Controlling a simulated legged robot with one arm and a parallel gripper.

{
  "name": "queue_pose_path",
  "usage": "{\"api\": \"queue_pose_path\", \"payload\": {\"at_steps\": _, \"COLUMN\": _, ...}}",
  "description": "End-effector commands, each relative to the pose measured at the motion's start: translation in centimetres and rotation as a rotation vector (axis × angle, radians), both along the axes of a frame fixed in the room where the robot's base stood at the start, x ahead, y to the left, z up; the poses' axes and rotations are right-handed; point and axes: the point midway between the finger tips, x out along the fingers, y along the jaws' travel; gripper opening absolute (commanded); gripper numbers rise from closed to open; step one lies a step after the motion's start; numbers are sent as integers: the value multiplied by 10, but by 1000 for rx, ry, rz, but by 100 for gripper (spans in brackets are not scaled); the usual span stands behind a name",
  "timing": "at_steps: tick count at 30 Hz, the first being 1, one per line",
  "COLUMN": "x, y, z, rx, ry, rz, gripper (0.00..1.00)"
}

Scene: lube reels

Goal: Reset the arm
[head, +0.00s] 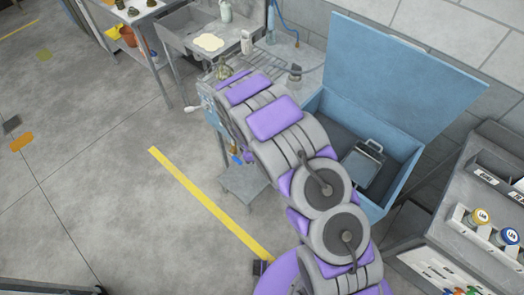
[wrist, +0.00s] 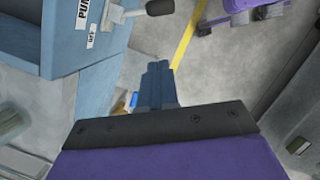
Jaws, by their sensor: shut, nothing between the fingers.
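My gripper (wrist: 157,82) shows in the wrist view as dark blue fingers held together, with nothing between them. Grey floor lies beyond the fingertips. In the head view my purple and grey arm reaches from the lower right up towards the bench with the blue front. The gripper itself is hidden behind the arm there.
A blue cabinet (wrist: 90,35) with a grey lever stands left of my gripper in the wrist view. An open blue bin (head: 405,165) is right of my arm, with a grey shelf unit (head: 470,210) beyond. Floor left of the yellow line (head: 205,200) is mostly clear.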

Motion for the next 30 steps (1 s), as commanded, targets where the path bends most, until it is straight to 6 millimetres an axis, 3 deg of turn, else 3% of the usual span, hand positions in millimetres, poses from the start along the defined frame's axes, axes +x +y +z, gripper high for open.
{"api": "queue_pose_path", "payload": {"at_steps": 7, "x": 0, "y": 6, "z": 1, "rx": -6, "ry": -1, "rz": -1, "gripper": 0}}
{"api": "queue_pose_path", "payload": {"at_steps": 11, "x": 1, "y": -3, "z": 12, "rx": -8, "ry": -9, "rz": -36, "gripper": 0}}
{"api": "queue_pose_path", "payload": {"at_steps": 20, "x": -9, "y": -68, "z": 90, "rx": -15, "ry": -68, "rz": -305, "gripper": 0}}
{"api": "queue_pose_path", "payload": {"at_steps": 30, "x": -58, "y": -120, "z": 169, "rx": -16, "ry": -115, "rz": -643, "gripper": 0}}
